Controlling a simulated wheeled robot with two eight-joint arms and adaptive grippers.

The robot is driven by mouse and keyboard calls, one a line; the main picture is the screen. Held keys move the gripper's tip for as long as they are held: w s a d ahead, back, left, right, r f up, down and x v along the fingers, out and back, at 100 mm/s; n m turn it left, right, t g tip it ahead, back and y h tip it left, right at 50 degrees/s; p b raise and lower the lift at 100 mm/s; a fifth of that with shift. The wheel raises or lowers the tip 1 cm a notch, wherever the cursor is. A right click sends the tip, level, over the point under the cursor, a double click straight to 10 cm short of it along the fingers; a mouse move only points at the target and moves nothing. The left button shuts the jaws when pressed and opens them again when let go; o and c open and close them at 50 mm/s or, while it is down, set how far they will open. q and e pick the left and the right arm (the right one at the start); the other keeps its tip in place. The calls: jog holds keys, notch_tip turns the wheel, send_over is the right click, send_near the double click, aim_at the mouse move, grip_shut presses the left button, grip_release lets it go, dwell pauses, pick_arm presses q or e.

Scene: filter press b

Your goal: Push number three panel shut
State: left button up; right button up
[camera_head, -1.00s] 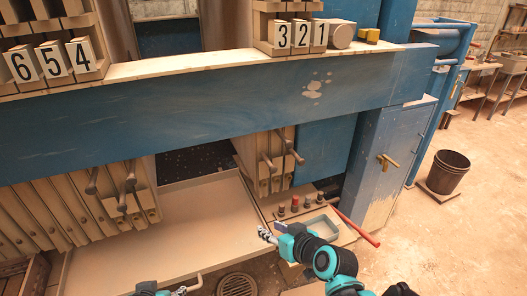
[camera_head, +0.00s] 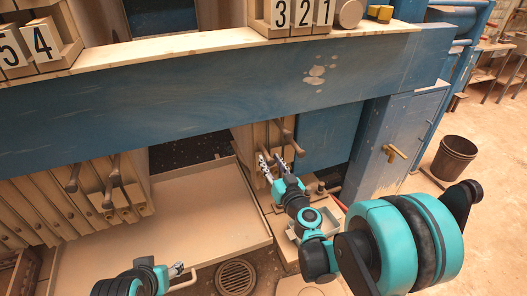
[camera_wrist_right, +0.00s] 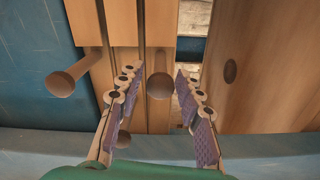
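The number three label (camera_head: 281,13) stands on the ledge above a small group of wooden panels (camera_head: 256,138) with peg handles. Which panel is number three is hard to tell, as my right gripper covers part of the group. My right gripper (camera_head: 266,164) is at the front of these panels. In the right wrist view the gripper (camera_wrist_right: 157,78) is open, its fingers apart. A round wooden peg handle (camera_wrist_right: 159,86) shows between the fingertips, and another peg (camera_wrist_right: 74,74) is to the left. I see no grip on either. My left gripper (camera_head: 177,269) is low at the front, by the tray.
A blue beam (camera_head: 200,95) runs across above the panels. A wide shallow tray (camera_head: 190,235) lies below. More panels with pegs (camera_head: 70,185) stand at left. A blue cabinet (camera_head: 405,125) and a bucket (camera_head: 454,157) are at right, with open floor.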

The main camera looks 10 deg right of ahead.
aim_at(264, 152)
jog(key=w, duration=0.2)
jog(key=w+a, duration=0.1)
jog(key=w, duration=0.1)
jog(key=shift+w+f+b, duration=0.15)
jog(key=shift+w+b, duration=0.05)
jog(key=shift+b, duration=0.1)
jog(key=shift+w+a, duration=0.1)
jog(key=shift+w, duration=0.45)
grip_shut()
